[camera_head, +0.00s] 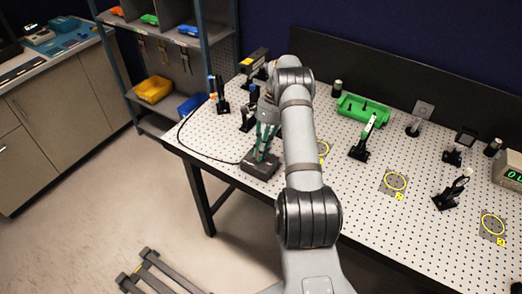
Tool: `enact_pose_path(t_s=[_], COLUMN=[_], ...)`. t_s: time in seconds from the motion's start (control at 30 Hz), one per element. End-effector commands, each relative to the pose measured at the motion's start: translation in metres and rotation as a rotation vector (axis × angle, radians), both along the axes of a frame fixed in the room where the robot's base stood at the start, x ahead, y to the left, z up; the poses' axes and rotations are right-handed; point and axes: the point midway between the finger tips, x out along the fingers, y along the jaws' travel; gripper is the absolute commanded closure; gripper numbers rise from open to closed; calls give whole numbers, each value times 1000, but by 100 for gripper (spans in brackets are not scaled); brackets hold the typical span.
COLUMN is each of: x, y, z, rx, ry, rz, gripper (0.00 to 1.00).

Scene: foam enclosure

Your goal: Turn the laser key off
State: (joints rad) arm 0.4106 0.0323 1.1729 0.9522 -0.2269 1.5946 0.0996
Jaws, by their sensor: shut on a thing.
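A dark grey box (260,167) sits near the front left edge of the perforated optical table (222,143); a black cable runs from its left side. It looks like the laser's key box. My gripper (263,153) points down onto the top of this box, with its greenish fingers at the box top. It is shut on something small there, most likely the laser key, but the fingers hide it. The key's angle cannot be made out. A black and yellow-marked device (253,64), perhaps the laser head, stands at the back left.
Black post mounts (219,98) stand left of my gripper. A green tray (362,109), another mount (361,147) and yellow-ringed plates (394,183) lie to the right. A shelf rack (205,45) stands behind the table's left end. The front-left table corner is clear.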

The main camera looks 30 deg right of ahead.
Motion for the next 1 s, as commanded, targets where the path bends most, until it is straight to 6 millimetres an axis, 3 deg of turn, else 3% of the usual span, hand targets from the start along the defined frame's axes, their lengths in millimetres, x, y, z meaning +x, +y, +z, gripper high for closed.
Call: enact_pose_path(t_s=[0.73, 0.77, 1.0], x=[0, 0, 0], y=[2, 2, 1], z=[0, 0, 0], rx=[4, 4, 2], ry=[3, 3, 2], rz=[84, 84, 82], gripper=[100, 86, 79])
